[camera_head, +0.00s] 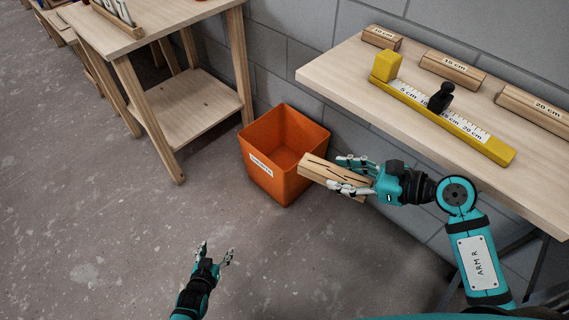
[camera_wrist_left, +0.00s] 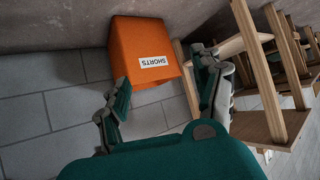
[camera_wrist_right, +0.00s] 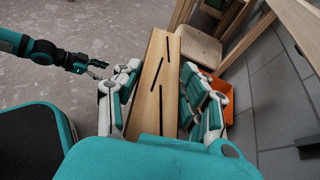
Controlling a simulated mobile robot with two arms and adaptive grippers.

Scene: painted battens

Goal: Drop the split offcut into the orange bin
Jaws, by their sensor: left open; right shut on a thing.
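The split offcut (camera_head: 322,172) is a short pale wooden piece with dark cracks along it. My right gripper (camera_head: 355,177) is shut on it, and its left end reaches to the right rim of the orange bin. In the right wrist view the offcut (camera_wrist_right: 156,85) lies between the fingers, with several dark splits on its face. The orange bin (camera_head: 262,181) stands on the floor with a white label; it looks empty where its inside shows. The left wrist view shows the bin (camera_wrist_left: 135,42) labelled SHORTS. My left gripper (camera_head: 218,252) is open and empty, low in front of the bin.
A workbench (camera_head: 340,72) at the right holds a yellow measuring stop (camera_head: 440,107) with a black knob, and wooden blocks (camera_head: 452,68) labelled by length. A wooden table with a lower shelf (camera_head: 190,110) stands left of the bin. The floor (camera_head: 110,230) at front left is clear.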

